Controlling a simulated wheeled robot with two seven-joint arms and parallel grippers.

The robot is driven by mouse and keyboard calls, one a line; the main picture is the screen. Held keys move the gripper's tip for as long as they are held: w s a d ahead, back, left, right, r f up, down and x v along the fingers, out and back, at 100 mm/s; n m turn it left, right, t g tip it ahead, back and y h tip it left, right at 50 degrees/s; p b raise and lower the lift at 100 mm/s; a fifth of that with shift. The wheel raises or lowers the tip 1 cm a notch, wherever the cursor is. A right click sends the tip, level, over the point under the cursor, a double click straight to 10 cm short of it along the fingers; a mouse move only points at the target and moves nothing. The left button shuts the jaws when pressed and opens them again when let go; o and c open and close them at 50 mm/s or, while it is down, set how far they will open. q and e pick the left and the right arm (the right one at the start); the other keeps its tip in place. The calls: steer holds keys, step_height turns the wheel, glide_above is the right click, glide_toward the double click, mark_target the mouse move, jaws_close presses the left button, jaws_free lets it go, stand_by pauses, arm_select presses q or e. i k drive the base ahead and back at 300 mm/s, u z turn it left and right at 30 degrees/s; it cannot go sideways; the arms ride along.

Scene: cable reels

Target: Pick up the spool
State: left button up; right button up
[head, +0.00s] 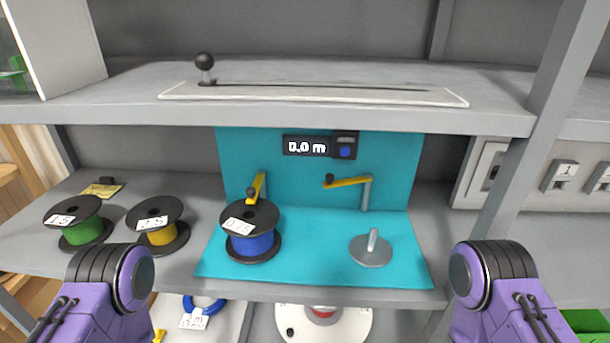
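Three black-flanged spools stand on the middle shelf in the head view. A green spool (88,232) labelled 1.5 is at the far left. A yellow spool (162,237) labelled 2.5 stands to its right. A blue spool (254,243), its label hard to read, sits upright on the teal mat (310,270), in front of a yellow crank (259,186). To the right on the mat is an empty grey disc with a short upright peg (371,250). My two purple arms come in at the lower left and lower right. Neither gripper shows.
A teal back panel carries a 0.0 m display (308,146) and a second yellow crank (348,181). The upper shelf edge (300,117) overhangs the spools. A black-knobbed lever (205,66) is above it. A blue cable coil (203,305) lies below. Grey posts stand at right.

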mark_target(78, 220)
steer(key=z, duration=0.15)
steer(key=k, duration=0.4)
steer(key=u, duration=0.5)
steer(key=i, duration=0.45)
steer(key=u, duration=3.1)
steer(key=i, duration=1.25)
steer(key=z, duration=1.15)
